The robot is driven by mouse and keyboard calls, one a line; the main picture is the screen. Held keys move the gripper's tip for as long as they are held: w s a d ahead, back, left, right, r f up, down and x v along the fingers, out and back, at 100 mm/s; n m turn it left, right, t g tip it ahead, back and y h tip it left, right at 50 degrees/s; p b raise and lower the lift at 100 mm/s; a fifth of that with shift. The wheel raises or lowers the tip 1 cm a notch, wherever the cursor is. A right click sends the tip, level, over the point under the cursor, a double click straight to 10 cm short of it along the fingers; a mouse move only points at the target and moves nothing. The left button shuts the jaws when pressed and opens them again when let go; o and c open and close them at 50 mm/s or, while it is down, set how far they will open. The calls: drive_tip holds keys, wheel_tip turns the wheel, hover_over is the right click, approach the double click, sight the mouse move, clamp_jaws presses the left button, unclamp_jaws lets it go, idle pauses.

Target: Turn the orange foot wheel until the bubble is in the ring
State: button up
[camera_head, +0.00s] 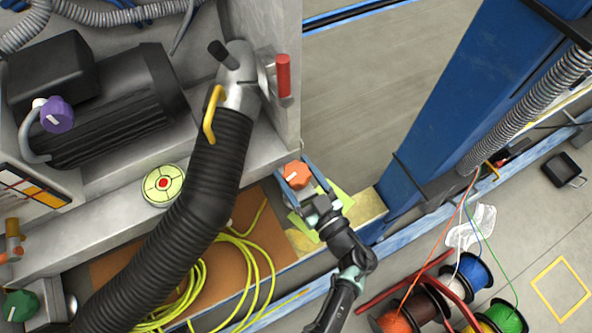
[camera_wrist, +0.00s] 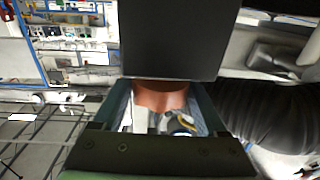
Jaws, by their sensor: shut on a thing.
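The orange foot wheel (camera_head: 297,174), with a pale mark on its top, is right of the grey ledge's corner. My gripper (camera_head: 308,198) reaches it from below in the head view. In the wrist view the orange wheel (camera_wrist: 160,97) sits between the two fingers of my gripper (camera_wrist: 162,110), which is shut on it; a dark block hides its upper part. A round yellow-green level (camera_head: 163,185) lies on the grey ledge in the head view. It has a dark ring and a red spot at its centre. I cannot make out a separate bubble at this size.
A thick black hose (camera_head: 205,180) runs between the level and the wheel, with a yellow handle (camera_head: 211,113) on its coupling. Yellow cable (camera_head: 190,290) lies coiled below. A blue post (camera_head: 462,95) stands at right, with cable spools (camera_head: 470,278) below it. Grey floor is open behind.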

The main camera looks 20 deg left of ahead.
drive_tip(key=o, duration=1.1)
drive_tip(key=v, duration=1.3)
drive_tip(key=shift+s, duration=0.1)
